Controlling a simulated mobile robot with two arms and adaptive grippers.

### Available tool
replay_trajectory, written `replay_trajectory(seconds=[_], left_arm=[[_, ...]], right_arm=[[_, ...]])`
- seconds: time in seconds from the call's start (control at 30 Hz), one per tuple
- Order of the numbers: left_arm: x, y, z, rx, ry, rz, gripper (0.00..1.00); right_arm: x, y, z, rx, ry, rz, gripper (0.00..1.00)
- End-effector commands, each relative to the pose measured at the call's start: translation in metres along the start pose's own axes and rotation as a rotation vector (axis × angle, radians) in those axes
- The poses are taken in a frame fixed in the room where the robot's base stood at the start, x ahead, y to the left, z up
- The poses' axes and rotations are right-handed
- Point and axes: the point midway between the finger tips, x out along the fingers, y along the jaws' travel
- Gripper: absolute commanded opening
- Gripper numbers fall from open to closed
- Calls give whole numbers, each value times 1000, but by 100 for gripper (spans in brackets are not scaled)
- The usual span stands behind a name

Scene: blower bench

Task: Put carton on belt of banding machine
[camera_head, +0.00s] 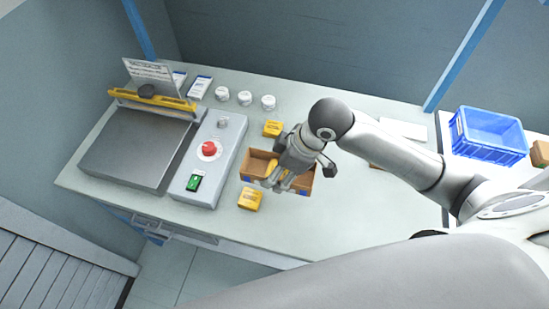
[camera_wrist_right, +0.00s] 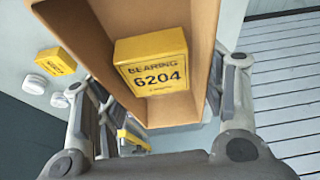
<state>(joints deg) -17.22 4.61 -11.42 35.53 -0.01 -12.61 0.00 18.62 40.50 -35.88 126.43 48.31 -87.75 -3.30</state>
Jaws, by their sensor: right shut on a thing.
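The carton (camera_head: 254,158) is an open brown cardboard box on the bench, right of the machine's control box. My right gripper (camera_head: 287,178) is over it and shut on it. In the right wrist view the carton (camera_wrist_right: 204,30) lies between the two fingers, and a yellow box marked BEARING 6204 (camera_wrist_right: 155,65) is inside it. A machine with a flat dark grey top (camera_head: 137,148) and a yellow bar (camera_head: 150,99) stands on the left; I cannot tell which part is a belt. Its control box (camera_head: 212,158) has a red knob and a green switch. My left gripper is out of view.
Yellow boxes lie behind (camera_head: 272,128) and in front (camera_head: 250,198) of the carton. Three white round containers (camera_head: 245,98) stand at the back. A blue crate (camera_head: 488,135) is at the right. The front right bench top (camera_head: 345,215) is clear.

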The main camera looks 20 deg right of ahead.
Motion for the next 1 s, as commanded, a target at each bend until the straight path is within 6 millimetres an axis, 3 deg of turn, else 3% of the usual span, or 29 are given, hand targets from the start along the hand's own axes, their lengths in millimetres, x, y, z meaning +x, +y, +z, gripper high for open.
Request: replay_trajectory(seconds=[0.2, 0.53, 0.77, 1.0], left_arm=[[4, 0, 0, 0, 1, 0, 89], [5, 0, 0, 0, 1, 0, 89], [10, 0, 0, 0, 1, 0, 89], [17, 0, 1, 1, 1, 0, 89]], right_arm=[[-12, -18, 5, -1, 2, 1, 35], [-17, -21, 6, 12, 1, 7, 35], [-31, 3, -2, 189, 4, 86, 35], [-63, 41, -16, 519, 7, 224, 35]])
